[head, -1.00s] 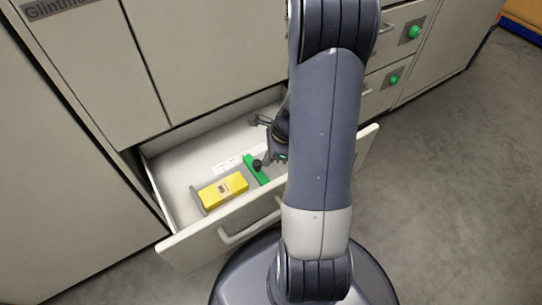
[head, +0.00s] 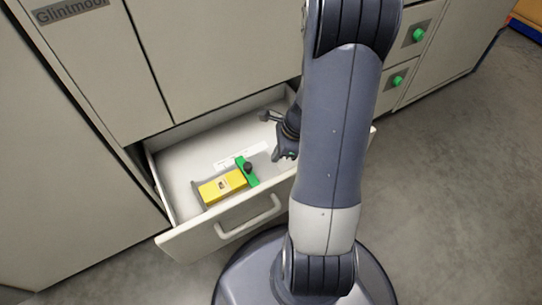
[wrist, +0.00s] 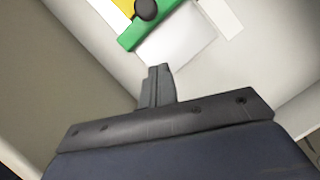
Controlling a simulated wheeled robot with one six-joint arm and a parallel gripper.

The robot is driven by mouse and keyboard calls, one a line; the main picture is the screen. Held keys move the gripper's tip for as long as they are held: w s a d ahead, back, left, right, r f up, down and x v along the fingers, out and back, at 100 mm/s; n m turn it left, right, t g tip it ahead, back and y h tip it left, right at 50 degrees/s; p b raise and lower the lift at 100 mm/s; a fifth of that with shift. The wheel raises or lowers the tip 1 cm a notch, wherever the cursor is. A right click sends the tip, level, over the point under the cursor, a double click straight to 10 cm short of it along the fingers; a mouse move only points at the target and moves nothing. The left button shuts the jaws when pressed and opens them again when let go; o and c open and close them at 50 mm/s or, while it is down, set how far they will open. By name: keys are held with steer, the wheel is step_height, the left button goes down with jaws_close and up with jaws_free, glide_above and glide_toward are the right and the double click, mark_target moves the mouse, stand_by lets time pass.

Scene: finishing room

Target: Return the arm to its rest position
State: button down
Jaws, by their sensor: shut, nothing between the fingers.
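My gripper (head: 279,156) is over the open drawer, just right of the green bar (head: 251,178) and apart from it. In the wrist view my gripper (wrist: 157,84) has its two fingers together with nothing between them. My arm reaches up and forward through the middle of the head view and hides the drawer's right part. The green bar (wrist: 136,33) has a black knob (wrist: 146,10) and lies beyond the fingertips in the wrist view. A yellow box (head: 222,187) lies against the bar's left side in the drawer.
The drawer (head: 185,239) stands pulled out, its front handle (head: 250,217) facing me. Pale cabinets (head: 215,50) rise behind and to the left. Green knobs (head: 418,35) mark cabinet fronts at right. Grey floor (head: 440,190) at right is clear.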

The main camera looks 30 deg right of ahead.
steer(key=w+p+v, duration=0.1)
steer(key=p+v, duration=0.1)
steer(key=v, duration=0.4)
steer(key=shift+s+r, duration=0.4)
steer(key=shift+s, duration=0.15)
steer(key=shift+d+f, duration=0.1)
